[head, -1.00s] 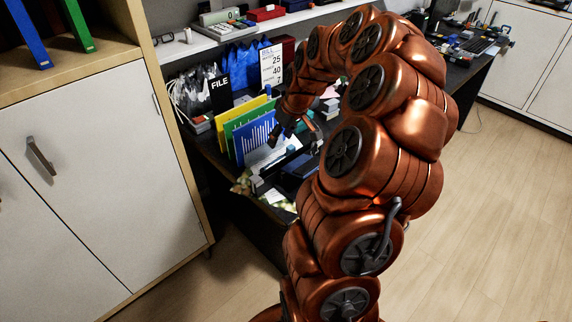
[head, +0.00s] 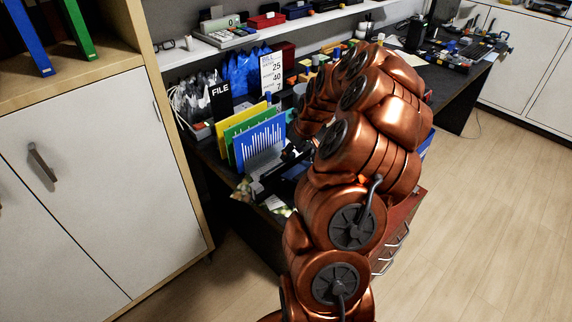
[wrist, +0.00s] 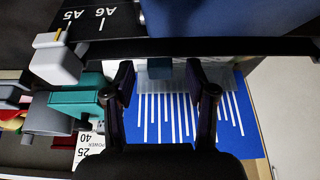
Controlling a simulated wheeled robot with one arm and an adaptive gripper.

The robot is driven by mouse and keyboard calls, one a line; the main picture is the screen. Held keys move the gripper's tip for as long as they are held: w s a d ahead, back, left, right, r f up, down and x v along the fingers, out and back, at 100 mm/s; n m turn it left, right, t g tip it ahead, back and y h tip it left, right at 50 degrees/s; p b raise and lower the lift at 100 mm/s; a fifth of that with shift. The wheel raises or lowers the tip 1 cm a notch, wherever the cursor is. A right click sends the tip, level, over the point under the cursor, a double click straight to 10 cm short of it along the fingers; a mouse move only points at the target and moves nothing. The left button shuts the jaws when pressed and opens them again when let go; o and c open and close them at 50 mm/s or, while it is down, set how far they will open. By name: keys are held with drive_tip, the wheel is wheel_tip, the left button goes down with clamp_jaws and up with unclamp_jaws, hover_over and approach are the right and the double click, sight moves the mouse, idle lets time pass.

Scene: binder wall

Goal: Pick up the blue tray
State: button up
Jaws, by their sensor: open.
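A large plain blue surface (wrist: 220,18) fills the upper right of the wrist view. It looks like part of the blue tray, but its full outline is cut off by the frame. In the head view my arm hides most of that desk area. My gripper (wrist: 165,88) is open in the wrist view, with its two dark fingers apart. The blue surface lies beyond the fingertips, apart from them. In the head view my gripper (head: 293,152) is low over the desk, just right of the upright files, and partly hidden.
A blue file with white bars (head: 259,143), a green one and a yellow one (head: 236,120) stand close beside my gripper. A black trimmer marked A5 and A6 (wrist: 105,20) lies near. A red drawer unit (head: 405,215) stands right of my arm. Floor at right is clear.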

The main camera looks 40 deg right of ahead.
drive_tip(key=shift+x, duration=1.15)
drive_tip(key=shift+c, duration=0.4)
clamp_jaws()
